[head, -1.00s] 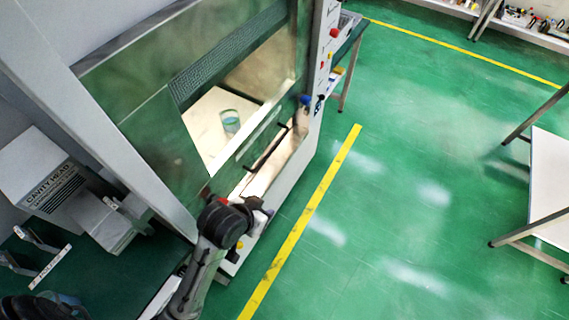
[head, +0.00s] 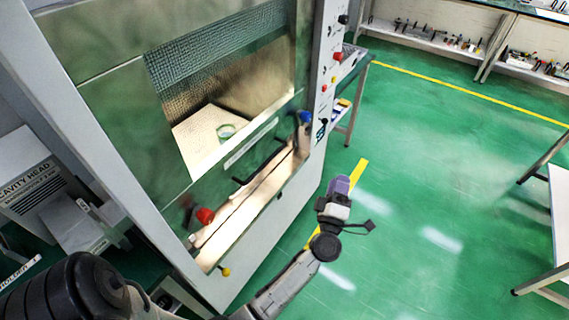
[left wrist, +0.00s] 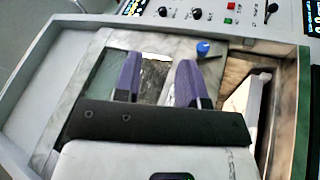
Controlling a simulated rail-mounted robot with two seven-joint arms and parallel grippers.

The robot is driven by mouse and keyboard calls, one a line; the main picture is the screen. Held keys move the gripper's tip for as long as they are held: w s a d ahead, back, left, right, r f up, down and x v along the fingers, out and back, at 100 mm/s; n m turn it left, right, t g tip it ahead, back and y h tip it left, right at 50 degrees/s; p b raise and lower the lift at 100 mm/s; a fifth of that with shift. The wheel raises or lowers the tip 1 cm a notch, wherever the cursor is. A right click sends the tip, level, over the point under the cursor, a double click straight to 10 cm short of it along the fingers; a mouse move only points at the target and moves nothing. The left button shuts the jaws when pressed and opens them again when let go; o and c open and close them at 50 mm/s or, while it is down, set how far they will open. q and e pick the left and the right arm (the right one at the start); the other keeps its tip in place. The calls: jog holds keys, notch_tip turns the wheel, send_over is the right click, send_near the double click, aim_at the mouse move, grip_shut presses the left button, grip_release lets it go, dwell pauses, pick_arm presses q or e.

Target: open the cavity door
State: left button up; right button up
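The cavity door (head: 115,100) is the large green-tinted panel on the front of the grey cabinet, with a mesh window (head: 225,60). A dark bar handle (head: 262,165) runs along below the window. I cannot tell whether the door is fully closed. A small greenish container (head: 225,131) shows inside through the window. My left gripper (head: 339,186) is in front of the cabinet's right side, apart from the handle. In the left wrist view its two purple fingers (left wrist: 157,75) are spread, with nothing clearly held between them. My right gripper is not in view.
The control strip (head: 325,70) with knobs and buttons edges the cabinet's right side; a blue knob (head: 305,117) sits low beside it. A cavity head box (head: 30,185) stands at left. Open green floor (head: 430,190) lies right, with a white table (head: 562,210) beyond.

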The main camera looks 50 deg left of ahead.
pick_arm(q)
jog(key=s+a+f+n+g+y, duration=0.2)
jog(key=s+a+n+g+y, duration=0.1)
jog(key=n+g+y, duration=0.3)
jog(key=n+g, duration=0.7)
jog(key=g, duration=0.4)
send_near(267, 161)
jog(key=a, duration=1)
jog(key=shift+w+a+r, duration=0.1)
jog(key=shift+w+r, duration=0.3)
grip_shut()
jog(key=shift+p, duration=0.3)
